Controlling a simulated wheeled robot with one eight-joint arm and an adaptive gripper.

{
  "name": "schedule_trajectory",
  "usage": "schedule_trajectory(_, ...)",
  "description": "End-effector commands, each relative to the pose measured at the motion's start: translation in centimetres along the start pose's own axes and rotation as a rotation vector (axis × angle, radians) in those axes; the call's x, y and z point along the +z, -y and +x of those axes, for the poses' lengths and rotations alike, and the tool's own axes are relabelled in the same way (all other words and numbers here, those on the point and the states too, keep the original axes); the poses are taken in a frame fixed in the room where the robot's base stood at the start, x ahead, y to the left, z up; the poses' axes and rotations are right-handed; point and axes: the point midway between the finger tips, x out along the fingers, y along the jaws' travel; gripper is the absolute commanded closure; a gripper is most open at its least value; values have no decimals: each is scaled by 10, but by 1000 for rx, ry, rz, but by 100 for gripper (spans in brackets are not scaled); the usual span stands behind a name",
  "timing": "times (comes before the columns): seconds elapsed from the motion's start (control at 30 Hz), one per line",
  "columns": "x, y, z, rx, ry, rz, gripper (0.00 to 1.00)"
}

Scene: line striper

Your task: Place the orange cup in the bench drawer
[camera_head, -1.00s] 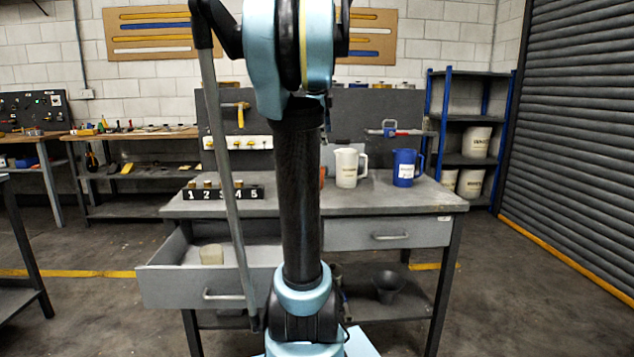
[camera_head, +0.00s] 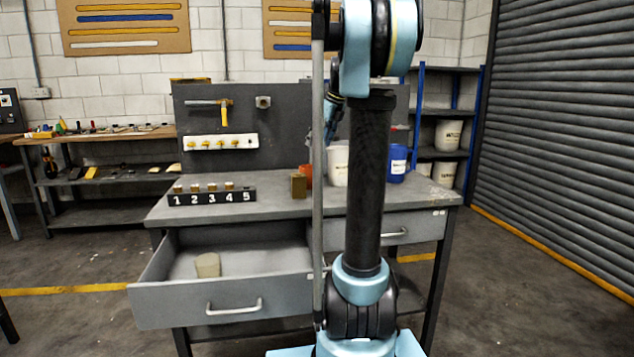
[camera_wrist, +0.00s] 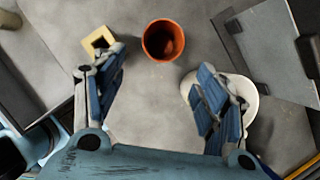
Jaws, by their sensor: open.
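The orange cup (camera_head: 306,176) stands upright on the bench top, between a brass-coloured block and a white pitcher, partly hidden by my arm. In the wrist view the cup (camera_wrist: 163,40) is seen from above, open and dark inside. My gripper (camera_wrist: 160,78) is open and empty; the cup lies just beyond the gap between its fingertips, apart from both. In the head view my arm hides most of the gripper. The bench's left drawer (camera_head: 235,300) is pulled open, with a beige cylinder inside.
The brass-coloured block (camera_head: 298,186) is left of the cup. The white pitcher (camera_head: 338,165) is close on the right; my right finger overlaps it in the wrist view. A blue pitcher (camera_head: 397,160) stands farther right. A numbered rack (camera_head: 212,197) sits at left. The right drawer looks shut.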

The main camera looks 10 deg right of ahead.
Motion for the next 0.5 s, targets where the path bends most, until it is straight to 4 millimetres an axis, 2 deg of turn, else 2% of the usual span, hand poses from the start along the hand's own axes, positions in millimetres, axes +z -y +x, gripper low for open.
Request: schedule_trajectory(0.5, 1, -1, 90, 0, -2, -4, 34)
